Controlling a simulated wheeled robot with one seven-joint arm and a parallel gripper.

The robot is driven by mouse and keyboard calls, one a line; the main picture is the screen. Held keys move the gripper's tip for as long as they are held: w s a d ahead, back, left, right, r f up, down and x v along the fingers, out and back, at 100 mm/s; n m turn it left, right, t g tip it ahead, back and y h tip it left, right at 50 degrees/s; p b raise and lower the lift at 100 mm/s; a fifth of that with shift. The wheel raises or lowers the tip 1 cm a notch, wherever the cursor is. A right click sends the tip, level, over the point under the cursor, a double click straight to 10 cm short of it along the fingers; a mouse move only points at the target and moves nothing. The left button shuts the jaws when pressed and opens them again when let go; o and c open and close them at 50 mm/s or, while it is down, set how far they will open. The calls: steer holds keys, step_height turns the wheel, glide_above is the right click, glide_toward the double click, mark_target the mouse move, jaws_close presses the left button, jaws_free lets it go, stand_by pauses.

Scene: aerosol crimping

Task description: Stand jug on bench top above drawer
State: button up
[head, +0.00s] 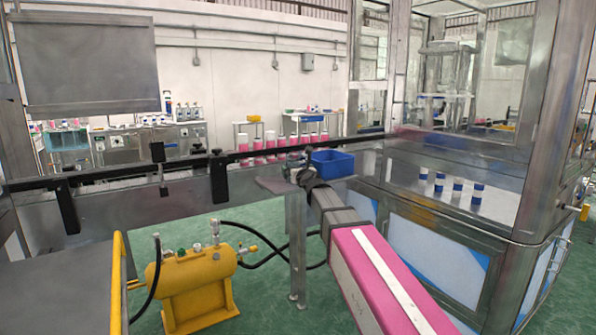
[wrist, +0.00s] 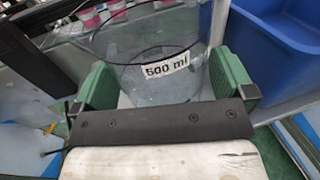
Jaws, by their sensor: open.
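A clear, see-through jug (wrist: 150,88) with a white "500 ml" label stands between the green finger pads of my gripper (wrist: 163,62) in the wrist view. The pads are apart, one on each side of the jug; I cannot tell whether either touches it. In the head view my gripper (head: 300,178) is at the end of my pink arm, beside the conveyor, and the jug cannot be made out there. No drawer is clearly recognisable, and I cannot tell which surface is the bench top above it.
A blue bin (head: 332,163) stands just right of my gripper and shows in the wrist view (wrist: 280,50). A steel machine deck (head: 420,165) with small blue-capped containers (head: 457,187) is at right. A yellow tank (head: 193,283) with black hoses stands on the green floor.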

steer(key=shift+w+a, duration=0.15)
steer(key=shift+w, duration=0.4)
steer(key=shift+s, duration=0.1)
steer(key=c, duration=0.8)
steer(key=shift+r, duration=0.2)
